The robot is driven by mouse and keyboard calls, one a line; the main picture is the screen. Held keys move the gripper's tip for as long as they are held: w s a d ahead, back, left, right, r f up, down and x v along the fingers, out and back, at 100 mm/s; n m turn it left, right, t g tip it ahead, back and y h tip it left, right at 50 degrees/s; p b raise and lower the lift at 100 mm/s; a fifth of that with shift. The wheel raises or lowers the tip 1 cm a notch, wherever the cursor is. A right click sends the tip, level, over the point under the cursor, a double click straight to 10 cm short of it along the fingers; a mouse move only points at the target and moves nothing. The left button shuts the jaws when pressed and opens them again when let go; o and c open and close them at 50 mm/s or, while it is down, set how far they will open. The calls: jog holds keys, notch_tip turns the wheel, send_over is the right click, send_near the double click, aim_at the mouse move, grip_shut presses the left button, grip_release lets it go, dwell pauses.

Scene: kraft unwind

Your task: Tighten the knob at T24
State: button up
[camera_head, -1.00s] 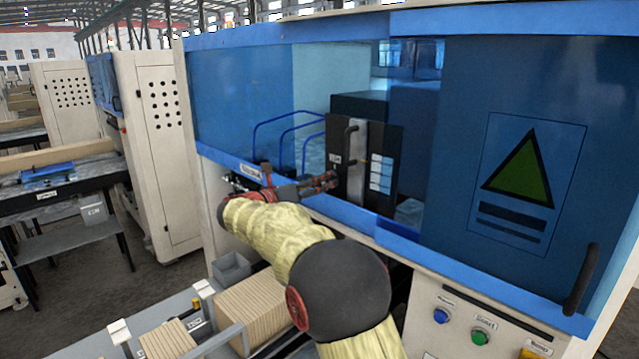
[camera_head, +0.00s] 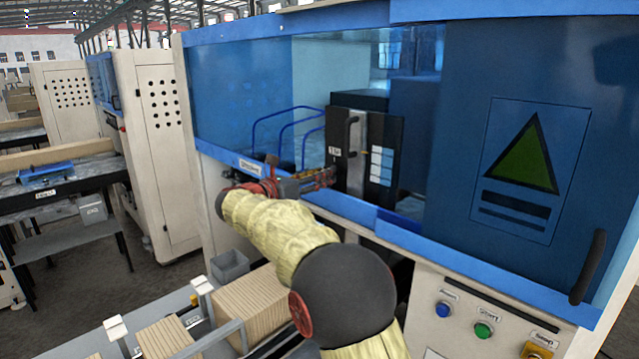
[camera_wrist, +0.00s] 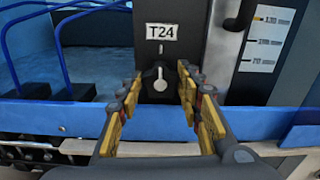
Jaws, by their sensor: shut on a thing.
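The T24 label (camera_wrist: 162,32) is on the front of a dark unit (camera_head: 371,103) inside the blue machine. Below the label is the knob (camera_wrist: 160,80), a dark dial with a pale pointer standing about upright. A short pale mark is on the panel above it. My gripper (camera_wrist: 161,88) has its yellow-padded fingers on either side of the knob and is shut on it. Contact at the pads is hard to see in the wrist view. In the head view my gripper (camera_head: 331,176) reaches the unit's lower left front, and the knob is hidden.
A blue rail (camera_wrist: 60,116) runs along the opening below the gripper. Bent blue tubes (camera_head: 275,127) stand to the left. A black handle (camera_head: 352,136) is on the unit. A sliding blue door (camera_head: 520,90) covers the right side. Buttons (camera_head: 483,331) are below.

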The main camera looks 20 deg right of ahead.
jog(key=shift+m, duration=0.4)
jog(key=o, duration=1.2)
jog(key=shift+a, duration=0.15)
jog(key=v, duration=1.2)
